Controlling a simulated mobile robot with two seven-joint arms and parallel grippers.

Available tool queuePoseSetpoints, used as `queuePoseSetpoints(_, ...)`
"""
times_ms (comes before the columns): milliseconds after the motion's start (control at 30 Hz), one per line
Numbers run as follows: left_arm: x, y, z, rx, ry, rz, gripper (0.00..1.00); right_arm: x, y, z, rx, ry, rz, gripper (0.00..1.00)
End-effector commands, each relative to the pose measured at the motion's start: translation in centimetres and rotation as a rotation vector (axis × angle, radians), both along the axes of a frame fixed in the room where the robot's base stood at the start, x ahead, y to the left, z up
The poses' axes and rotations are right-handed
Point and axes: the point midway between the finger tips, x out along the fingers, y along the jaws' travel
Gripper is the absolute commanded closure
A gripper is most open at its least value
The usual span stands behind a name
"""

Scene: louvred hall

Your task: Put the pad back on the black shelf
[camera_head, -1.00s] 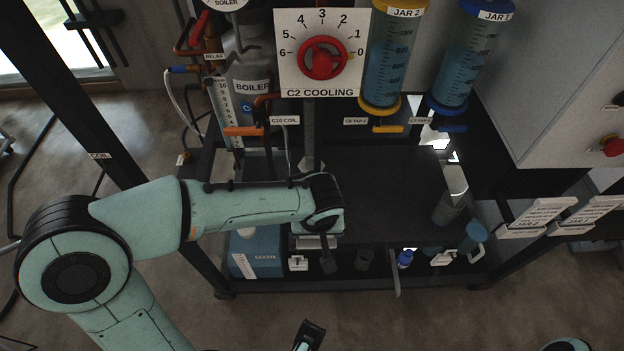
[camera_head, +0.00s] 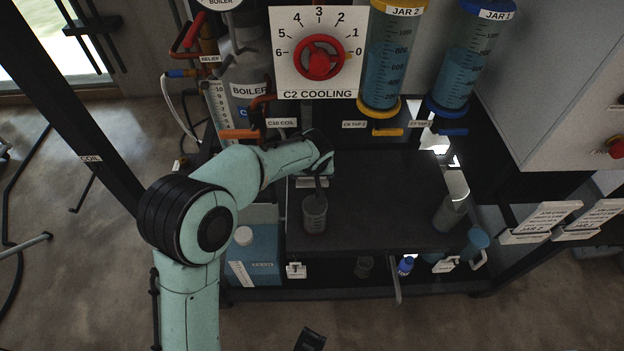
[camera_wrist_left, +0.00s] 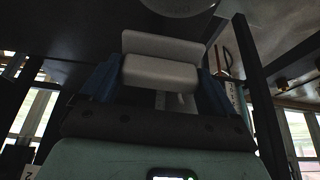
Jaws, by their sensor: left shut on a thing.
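My left gripper (camera_head: 320,178) is over the back left part of the black shelf (camera_head: 385,190), just behind a grey beaker. It is shut on the pad, a pale grey block (camera_wrist_left: 160,72) between two blue fingers in the left wrist view. In the head view only a thin light strip of the pad (camera_head: 312,183) shows beside a dark finger. The wrist hides the rest. I cannot tell whether the pad touches the shelf.
The grey beaker (camera_head: 314,214) stands close in front of the gripper. Another beaker (camera_head: 449,212) stands at the shelf's right end. The cooling dial (camera_head: 319,57) and blue-filled jars (camera_head: 381,62) rise behind. The shelf's middle is clear. A blue container (camera_head: 254,262) stands below left.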

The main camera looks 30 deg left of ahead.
Motion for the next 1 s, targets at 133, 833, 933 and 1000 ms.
queuePoseSetpoints(133, 0.7, 0.5, -3.0, 0.001, 0.002, 0.002, 0.39, 0.9, -0.5, -0.9, -0.012, -0.024, -0.011, 0.57)
queuePoseSetpoints(833, 3.1, 1.9, -6.3, -0.135, 0.219, 0.005, 0.39, 1.0, -0.5, -0.7, -0.012, -0.026, -0.011, 0.57)
queuePoseSetpoints(933, 3.2, 2.0, -6.3, -0.163, 0.259, 0.003, 0.39, 0.8, -0.4, -0.6, -0.011, -0.023, -0.010, 0.57)
queuePoseSetpoints(1000, 3.1, 1.9, -7.5, -0.161, 0.260, 0.000, 0.39, 1.2, -0.6, -1.1, -0.015, -0.032, -0.014, 0.57)
